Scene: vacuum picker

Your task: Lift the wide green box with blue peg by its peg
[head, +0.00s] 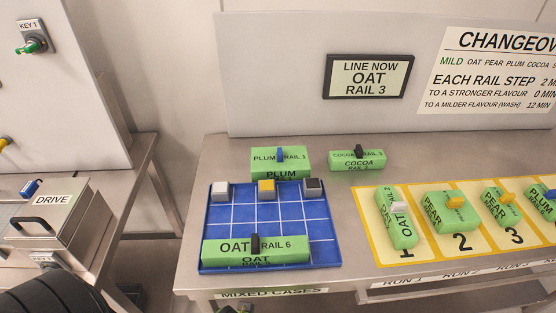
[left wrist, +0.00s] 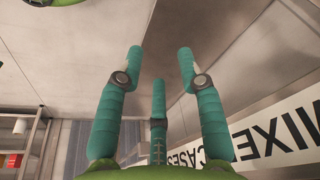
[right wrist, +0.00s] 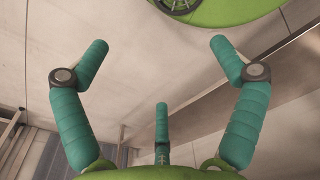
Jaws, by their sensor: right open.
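The wide green box (head: 265,168) labelled PLUM RAIL 1 stands on the steel table, just behind the blue gridded tray (head: 318,258). Its blue peg (head: 280,155) stands up from the middle of its top. In the right wrist view my right gripper (right wrist: 160,58) is spread wider and is empty. No box shows in either wrist view.
On the tray are a long green OAT box (head: 220,248) with a black peg and several small blocks. A green COCOA box (head: 357,164) with a black peg stands right of the PLUM box. Pegged boxes, including a PEAR box (head: 462,222), fill the yellow lane at right. A wall panel rises behind.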

